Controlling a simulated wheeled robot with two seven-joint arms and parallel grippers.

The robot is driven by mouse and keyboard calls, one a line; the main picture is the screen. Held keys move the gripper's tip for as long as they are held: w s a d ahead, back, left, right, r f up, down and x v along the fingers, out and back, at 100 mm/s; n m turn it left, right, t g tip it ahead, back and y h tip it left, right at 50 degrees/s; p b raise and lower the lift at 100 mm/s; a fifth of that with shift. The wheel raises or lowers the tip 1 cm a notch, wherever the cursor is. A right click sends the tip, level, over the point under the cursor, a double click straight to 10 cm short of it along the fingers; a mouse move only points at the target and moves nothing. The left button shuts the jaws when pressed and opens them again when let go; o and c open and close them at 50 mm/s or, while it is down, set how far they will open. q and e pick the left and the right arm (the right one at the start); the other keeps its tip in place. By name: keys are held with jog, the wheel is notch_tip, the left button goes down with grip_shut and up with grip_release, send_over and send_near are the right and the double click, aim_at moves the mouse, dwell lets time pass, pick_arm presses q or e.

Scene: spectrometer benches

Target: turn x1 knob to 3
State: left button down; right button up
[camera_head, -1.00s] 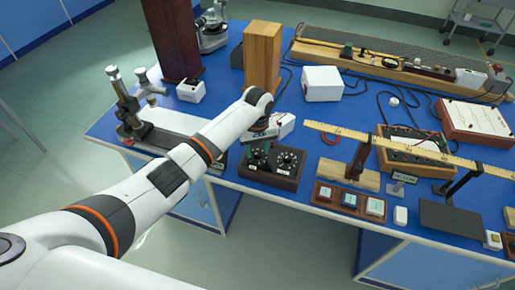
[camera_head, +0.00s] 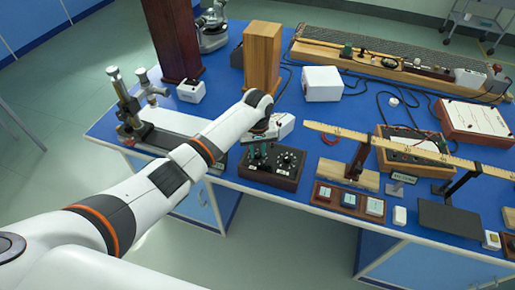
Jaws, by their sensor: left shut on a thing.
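A dark box with black dial knobs (camera_head: 270,174) stands near the front edge of the blue bench, with a wooden rim. Its right knob (camera_head: 287,161) is in plain view. My left gripper (camera_head: 258,154) has come down over the left part of the box top. It is shut on the left knob, which is mostly hidden by the fingers. The dial markings are too small to read, so I cannot tell which knob is x1 or its setting. My right gripper is not in view.
A wooden block (camera_head: 262,58) and a white box (camera_head: 322,83) stand behind. To the right are a small tray with several square pieces (camera_head: 347,200) and a raised yellow ruler (camera_head: 399,147). A brass-and-black instrument (camera_head: 132,110) stands at the left.

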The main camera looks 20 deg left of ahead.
aim_at(258, 152)
pick_arm(q)
jog(key=m+p, duration=0.2)
jog(key=m, duration=0.1)
jog(key=shift+r+m, duration=0.15)
jog(key=shift+m, duration=0.25)
jog(key=m+p, duration=0.1)
jog(key=m, duration=0.3)
jog(key=shift+m+p, duration=0.3)
jog(key=shift+p, duration=0.05)
jog(key=m, duration=0.5)
jog(key=shift+p, duration=0.4)
jog(key=m, duration=0.5)
jog(key=shift+d+m, duration=0.1)
jog(key=shift+m, duration=0.3)
jog(key=c, duration=1.2)
grip_release()
notch_tip(258, 152, up, 12)
jog(key=b, duration=0.2)
